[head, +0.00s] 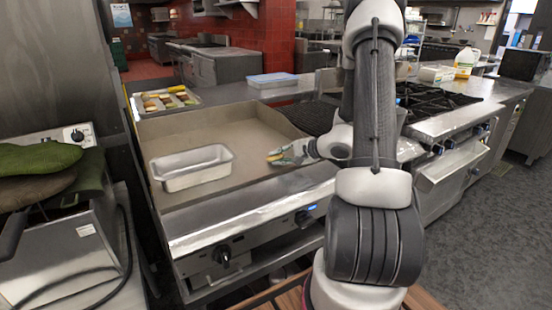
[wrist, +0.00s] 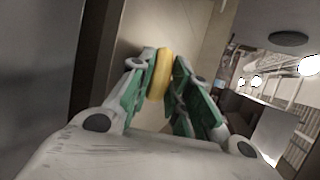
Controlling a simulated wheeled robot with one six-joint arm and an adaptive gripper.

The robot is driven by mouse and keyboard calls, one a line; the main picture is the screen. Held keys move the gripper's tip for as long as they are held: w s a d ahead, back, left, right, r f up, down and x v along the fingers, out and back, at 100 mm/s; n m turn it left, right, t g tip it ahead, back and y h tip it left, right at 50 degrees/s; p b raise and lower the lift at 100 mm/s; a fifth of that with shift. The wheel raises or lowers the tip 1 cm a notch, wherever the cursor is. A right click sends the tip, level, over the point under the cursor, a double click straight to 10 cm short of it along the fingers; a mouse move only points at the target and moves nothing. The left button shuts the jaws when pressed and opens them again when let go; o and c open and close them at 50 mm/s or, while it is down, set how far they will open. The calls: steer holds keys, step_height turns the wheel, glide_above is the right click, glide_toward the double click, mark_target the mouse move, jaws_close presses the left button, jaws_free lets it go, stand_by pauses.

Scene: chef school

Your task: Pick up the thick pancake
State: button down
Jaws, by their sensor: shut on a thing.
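The thick pancake (wrist: 161,75) is a yellow-tan disc, seen edge-on between the fingers in the wrist view. My gripper (wrist: 160,82) has green-padded fingers and is shut on it, one finger on each side. In the head view my gripper (head: 274,157) is over the right part of the flat griddle (head: 222,125), to the right of a metal loaf pan. A small yellowish bit of the pancake (head: 275,157) shows at the fingertips there. I cannot tell from these views how high the pancake is above the griddle surface.
The empty-looking metal loaf pan (head: 191,168) stands on the griddle's left part. A tray with several food pieces (head: 166,101) lies behind the griddle, and a blue-lidded container (head: 272,80) stands farther back. A gas stove (head: 437,101) is at right. The griddle's middle is clear.

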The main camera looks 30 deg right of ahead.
mark_target(281, 156)
step_height(281, 156, up, 10)
stand_by(0.6)
